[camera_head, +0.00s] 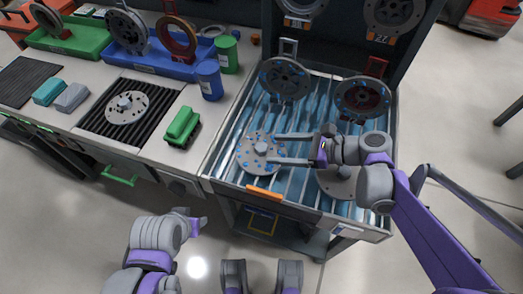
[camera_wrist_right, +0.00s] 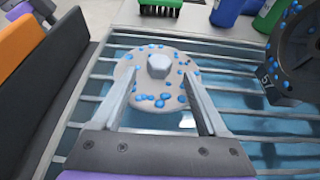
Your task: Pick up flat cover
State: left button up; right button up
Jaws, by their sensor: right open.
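A flat grey round cover with a raised hex hub and blue droplets lies on the slatted rack in the head view (camera_head: 246,158). It also shows in the right wrist view (camera_wrist_right: 128,70). My right gripper (camera_head: 273,148) is open, with its two fingers reaching over the cover from the right, one on each side of the hub. In the right wrist view the open fingers (camera_wrist_right: 161,82) point at the hub and look apart from it. A second grey disc (camera_head: 335,187) lies on the rack partly under my right arm. My left gripper (camera_head: 193,224) is low at the left, its fingers unclear.
The wet rack sits in a tray with a raised rim (camera_head: 290,206). Discs hang on hooks at its back, including a dark wheel (camera_head: 285,78) and a reddish one (camera_head: 362,97). A green brush (camera_head: 183,126) and blue bottle (camera_head: 209,80) stand on the left counter.

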aim_at(264, 147)
jog(key=x, duration=0.4)
jog(key=shift+a+r+b, duration=0.15)
jog(key=shift+r+b, duration=0.1)
jog(key=shift+b, duration=0.05)
grip_shut()
dwell(1.1)
